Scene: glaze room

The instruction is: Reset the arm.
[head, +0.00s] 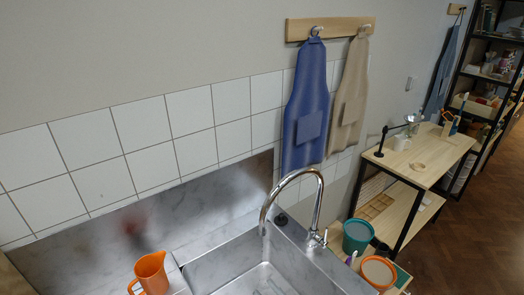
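My arm and my gripper are not in view in the head picture. The view takes in a steel sink (231,262) with a curved chrome tap (300,174) at the lower middle. An orange jug (152,272) stands at the sink's left side, partly cut off by the bottom edge of the picture.
A blue apron (306,105) and a beige apron (349,95) hang above the sink. A teal bucket (357,236) and an orange-rimmed bucket (379,271) stand right of it. A wooden table (424,160) and a full shelf rack (483,78) stand farther right, beside open floor (477,235).

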